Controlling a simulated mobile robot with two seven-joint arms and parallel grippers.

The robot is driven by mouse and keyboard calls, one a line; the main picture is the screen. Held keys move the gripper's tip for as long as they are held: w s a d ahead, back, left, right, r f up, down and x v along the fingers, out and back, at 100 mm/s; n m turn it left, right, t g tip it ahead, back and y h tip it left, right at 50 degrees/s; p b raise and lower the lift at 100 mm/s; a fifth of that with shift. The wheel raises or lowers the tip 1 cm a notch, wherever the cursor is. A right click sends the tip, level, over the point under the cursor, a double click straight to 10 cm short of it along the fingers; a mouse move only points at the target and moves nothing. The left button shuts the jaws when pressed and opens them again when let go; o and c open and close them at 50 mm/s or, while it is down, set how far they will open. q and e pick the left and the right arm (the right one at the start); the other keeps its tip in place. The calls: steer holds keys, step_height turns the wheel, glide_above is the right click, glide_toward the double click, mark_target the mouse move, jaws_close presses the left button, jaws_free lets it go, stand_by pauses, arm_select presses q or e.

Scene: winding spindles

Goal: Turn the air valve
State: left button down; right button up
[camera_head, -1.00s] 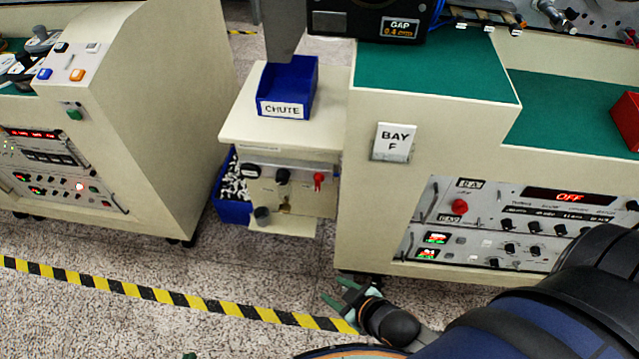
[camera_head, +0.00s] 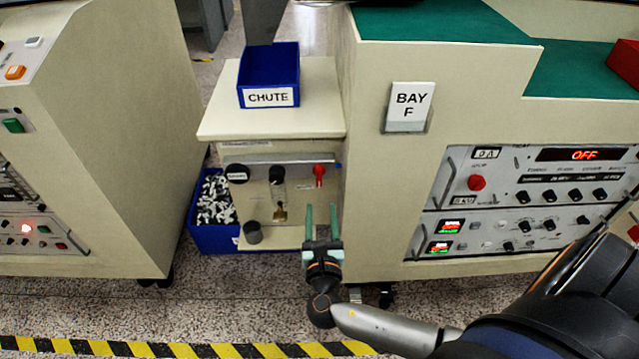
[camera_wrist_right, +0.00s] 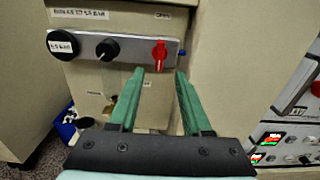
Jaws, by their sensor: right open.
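The red valve handle (camera_head: 319,171) sits at the right end of a metal strip (camera_head: 270,160) on the front of the small cabinet under the chute bin. In the right wrist view the red handle (camera_wrist_right: 159,52) points upright, just beyond and between the tips of my right gripper (camera_wrist_right: 158,72). My right gripper (camera_head: 320,207) is open and empty, its two green fingers pointing at the panel below the handle in the head view. It appears apart from the handle. My left gripper is not in view.
A black knob (camera_wrist_right: 107,48) and a round black gauge (camera_wrist_right: 62,44) sit left of the handle. A blue bin (camera_head: 214,237) of small parts stands beside the cabinet. The Bay F cabinet (camera_head: 375,190) rises close on the right. A blue chute bin (camera_head: 269,97) stands on top.

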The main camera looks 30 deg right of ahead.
mark_target(319, 178)
steer(key=b+x, duration=0.1)
steer(key=x, duration=0.7)
steer(key=shift+w+d, duration=0.25)
steer(key=shift+d, duration=0.05)
steer(key=shift+b+x, duration=0.35)
steer(key=shift+x, duration=0.4)
steer(key=shift+w+d, duration=0.1)
steer(key=shift+w, duration=0.15)
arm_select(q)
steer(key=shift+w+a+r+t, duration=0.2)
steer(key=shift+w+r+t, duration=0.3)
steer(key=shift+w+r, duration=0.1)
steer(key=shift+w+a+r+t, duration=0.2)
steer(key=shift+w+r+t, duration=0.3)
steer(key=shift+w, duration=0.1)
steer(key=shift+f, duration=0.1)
arm_select(e)
jaws_close()
